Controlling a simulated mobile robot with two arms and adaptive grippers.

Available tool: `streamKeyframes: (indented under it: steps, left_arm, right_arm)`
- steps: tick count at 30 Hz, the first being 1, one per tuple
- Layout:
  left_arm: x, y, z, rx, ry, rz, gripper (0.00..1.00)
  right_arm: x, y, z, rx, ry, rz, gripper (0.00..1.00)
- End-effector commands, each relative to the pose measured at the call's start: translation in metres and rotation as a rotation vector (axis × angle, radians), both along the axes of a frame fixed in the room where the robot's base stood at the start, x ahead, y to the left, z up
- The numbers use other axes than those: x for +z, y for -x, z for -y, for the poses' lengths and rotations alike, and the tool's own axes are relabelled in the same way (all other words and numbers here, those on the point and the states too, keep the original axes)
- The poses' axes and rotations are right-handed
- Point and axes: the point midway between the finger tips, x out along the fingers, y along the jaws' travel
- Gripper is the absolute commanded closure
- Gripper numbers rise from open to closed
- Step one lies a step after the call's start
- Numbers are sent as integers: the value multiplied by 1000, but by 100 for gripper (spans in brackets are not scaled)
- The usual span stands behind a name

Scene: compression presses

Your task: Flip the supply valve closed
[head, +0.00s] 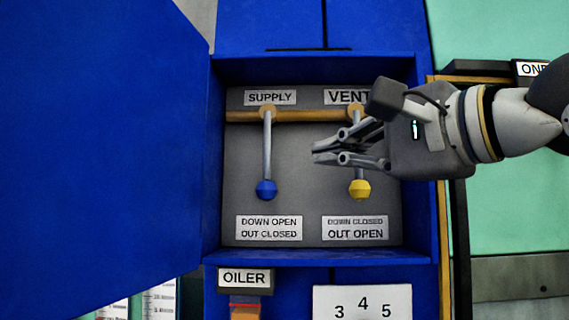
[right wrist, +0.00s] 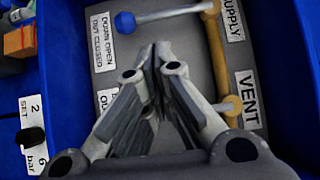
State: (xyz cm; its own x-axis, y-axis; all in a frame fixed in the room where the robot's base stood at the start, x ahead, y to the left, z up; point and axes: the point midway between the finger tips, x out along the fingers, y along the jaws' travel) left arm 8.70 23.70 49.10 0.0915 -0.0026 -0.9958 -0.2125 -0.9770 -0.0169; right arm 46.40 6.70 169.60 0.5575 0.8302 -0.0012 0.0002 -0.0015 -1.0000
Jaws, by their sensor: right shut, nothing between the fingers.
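The supply valve lever (head: 267,150) is a grey rod with a blue knob (head: 266,189). It hangs straight down from the brass pipe (head: 240,117) under the SUPPLY label. The label below it reads DOWN OPEN, OUT CLOSED. The lever also shows at the top of the right wrist view (right wrist: 165,15). My right gripper (head: 316,154) is shut and empty, with its tips to the right of the supply lever and apart from it. The gripper partly covers the vent lever, whose yellow knob (head: 359,189) hangs down. My left gripper is out of view.
The levers sit inside a blue box with side walls (head: 213,160) and a bottom lip (head: 320,257). Its blue door (head: 100,150) stands open to the left. An OILER label (head: 244,278) and a numbered dial (head: 362,303) are below. The space between the levers is narrow.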

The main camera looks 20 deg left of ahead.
Motion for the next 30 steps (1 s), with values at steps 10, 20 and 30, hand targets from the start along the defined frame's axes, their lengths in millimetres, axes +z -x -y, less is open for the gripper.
streamKeyframes:
  steps: [10, 20, 30]
  left_arm:
    - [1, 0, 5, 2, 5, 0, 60]
    - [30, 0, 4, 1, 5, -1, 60]
    - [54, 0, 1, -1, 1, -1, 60]
  right_arm:
    - [0, -1, -1, -1, 1, -1, 100]
    - [4, -26, -39, 3, 1, -6, 100]
    - [2, -52, -78, 2, 0, -4, 100]
